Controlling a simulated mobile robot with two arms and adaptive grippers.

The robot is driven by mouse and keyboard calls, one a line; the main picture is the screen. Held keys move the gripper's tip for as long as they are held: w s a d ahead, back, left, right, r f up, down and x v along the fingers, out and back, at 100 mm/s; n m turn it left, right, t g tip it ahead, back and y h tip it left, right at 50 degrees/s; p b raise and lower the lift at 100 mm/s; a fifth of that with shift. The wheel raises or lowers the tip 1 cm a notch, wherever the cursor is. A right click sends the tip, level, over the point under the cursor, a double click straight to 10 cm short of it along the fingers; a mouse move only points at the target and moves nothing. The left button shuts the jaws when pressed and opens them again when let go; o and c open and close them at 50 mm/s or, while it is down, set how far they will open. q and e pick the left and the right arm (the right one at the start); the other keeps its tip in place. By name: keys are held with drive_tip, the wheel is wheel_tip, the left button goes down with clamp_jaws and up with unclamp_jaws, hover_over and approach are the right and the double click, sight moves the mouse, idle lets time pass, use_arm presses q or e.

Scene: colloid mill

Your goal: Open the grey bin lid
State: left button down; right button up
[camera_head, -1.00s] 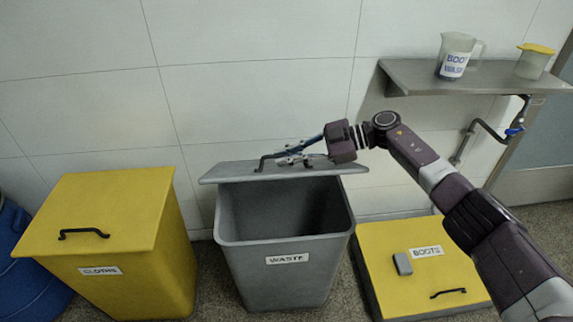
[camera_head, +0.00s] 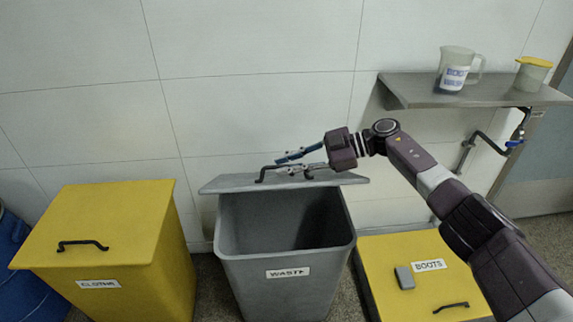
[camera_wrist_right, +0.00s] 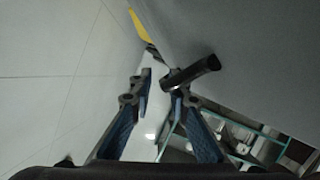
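The grey bin (camera_head: 288,284), labelled WASTE, stands in the middle of the head view with its dark inside showing. Its grey lid (camera_head: 225,183) is raised at the back of the bin near the wall, leaving the mouth uncovered. The lid's black handle (camera_head: 262,174) shows at the lid's upper edge, and it also shows in the right wrist view (camera_wrist_right: 195,72). My right gripper (camera_head: 287,164) is at this handle. In the wrist view its two blue fingers are apart, with the handle beside the tip of the right finger. My left gripper is not in view.
A yellow CLOTHS bin (camera_head: 100,225) stands on the left, beside a blue barrel (camera_head: 35,290). A low yellow BOOTS bin (camera_head: 395,250) is on the right, under my right arm. A grey wall shelf (camera_head: 480,92) holds a jug (camera_head: 458,70) and a yellow-lidded container (camera_head: 532,75).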

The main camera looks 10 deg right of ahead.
drive_tip(key=shift+d, duration=0.1)
wheel_tip(320, 180, up, 4)
hover_over(329, 178)
drive_tip(key=shift+w+d, duration=0.15)
drive_tip(key=shift+w, duration=0.2)
